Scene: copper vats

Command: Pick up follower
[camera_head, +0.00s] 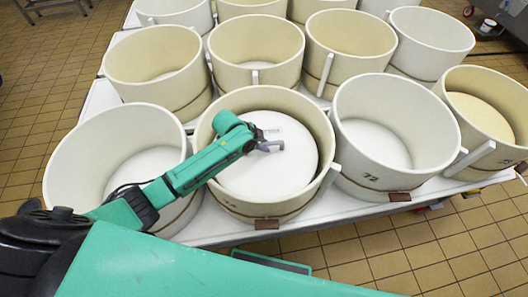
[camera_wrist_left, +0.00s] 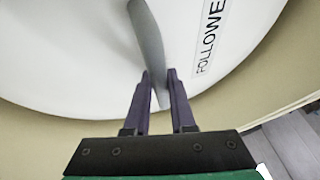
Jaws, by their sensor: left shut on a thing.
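The follower (camera_head: 262,178) is a round white disc inside the front middle cream tub (camera_head: 322,130). In the left wrist view the follower (camera_wrist_left: 70,50) bears a label, cut off at the frame edge, reading "FOLLOWE". A grey bar-like handle (camera_wrist_left: 147,30) crosses its face. My left gripper (camera_head: 277,145) reaches over the tub's left rim. In the left wrist view its two dark fingers (camera_wrist_left: 160,75) are shut on the handle, one on each side. I cannot tell whether the disc is lifted off what lies beneath. My right gripper is not in view.
Several similar tubs stand close around on a white table (camera_head: 335,208). One tub (camera_head: 72,165) is to the left under my arm, another (camera_head: 450,150) to the right. Brown tiled floor (camera_head: 400,265) lies in front.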

